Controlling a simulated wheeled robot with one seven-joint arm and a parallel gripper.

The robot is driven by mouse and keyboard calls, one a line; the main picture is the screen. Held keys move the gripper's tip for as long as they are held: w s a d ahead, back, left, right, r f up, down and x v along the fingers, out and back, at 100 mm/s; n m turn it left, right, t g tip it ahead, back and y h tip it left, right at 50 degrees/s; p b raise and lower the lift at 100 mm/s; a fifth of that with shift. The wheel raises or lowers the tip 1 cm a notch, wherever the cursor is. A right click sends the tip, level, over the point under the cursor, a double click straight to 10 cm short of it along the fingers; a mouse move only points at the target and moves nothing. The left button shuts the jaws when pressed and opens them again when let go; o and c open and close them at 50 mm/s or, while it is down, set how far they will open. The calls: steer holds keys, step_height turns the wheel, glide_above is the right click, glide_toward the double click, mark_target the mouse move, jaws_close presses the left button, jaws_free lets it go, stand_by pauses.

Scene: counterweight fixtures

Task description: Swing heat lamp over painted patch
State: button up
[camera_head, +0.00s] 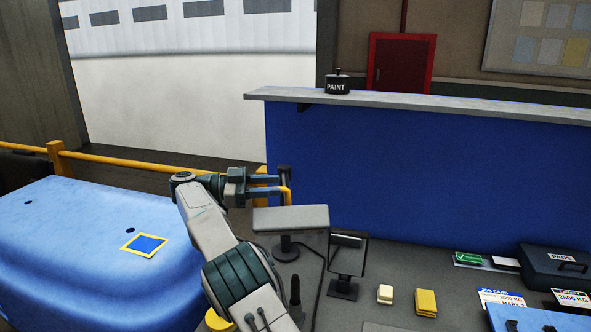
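The painted patch (146,244) is a darker blue square framed in yellow tape on the light blue bodywork (75,235) at the left. What looks like the heat lamp (292,219) is a pale grey, wide head on a dark stand, right of the patch and not over it. A yellow, handle-like bar (289,197) rises just above the lamp head. My gripper (277,186) points right, with its fingertips at this bar. I cannot tell whether the fingers are closed on it.
A small dark framed panel (348,255) stands right of the lamp. Yellow blocks (426,301), a dark PADS case (558,268) and cards lie on the grey worktop. A yellow rail (110,159) runs behind the bodywork. A PAINT pot (338,84) sits on the ledge.

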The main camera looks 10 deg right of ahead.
step_height(320, 180, up, 3)
steer(key=shift+f, duration=0.1)
steer(key=s+d+r+b, duration=0.4)
steer(key=d+r, duration=0.3)
steer(key=d, duration=0.4)
steer(key=shift+b, duration=0.6)
